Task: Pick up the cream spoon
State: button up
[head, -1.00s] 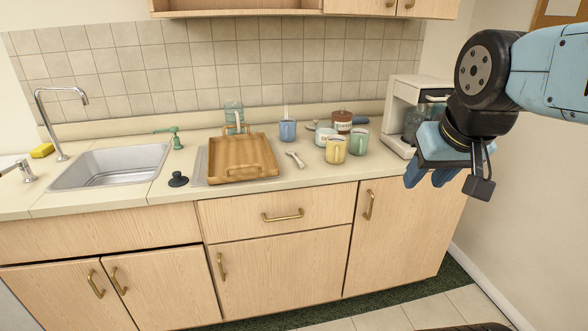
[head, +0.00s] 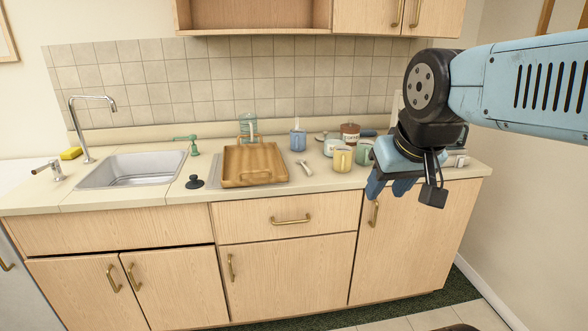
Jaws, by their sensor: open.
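A small cream spoon-like utensil (head: 304,168) lies on the counter, right of the wooden tray and in front of the blue mug. It is too small to make out its exact shape. Another pale utensil, partly hidden, lies farther back (head: 321,136), left of the coffee jar. A thin pale stick rises from the blue mug (head: 298,141). My gripper (head: 389,188) is open and empty, with its blue fingers pointing down. In the picture it is right of the cream utensil, in front of the counter's right part.
A wooden tray (head: 247,179) stands left of the utensil. A yellow mug (head: 342,159), a green mug (head: 364,153), a white cup (head: 331,146) and a coffee jar (head: 350,134) crowd the right side. A sink (head: 130,169) and a black stopper (head: 195,182) are left.

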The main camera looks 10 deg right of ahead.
aim_at(301, 160)
jog(key=u, duration=0.05)
jog(key=i, duration=1)
jog(key=z, duration=0.05)
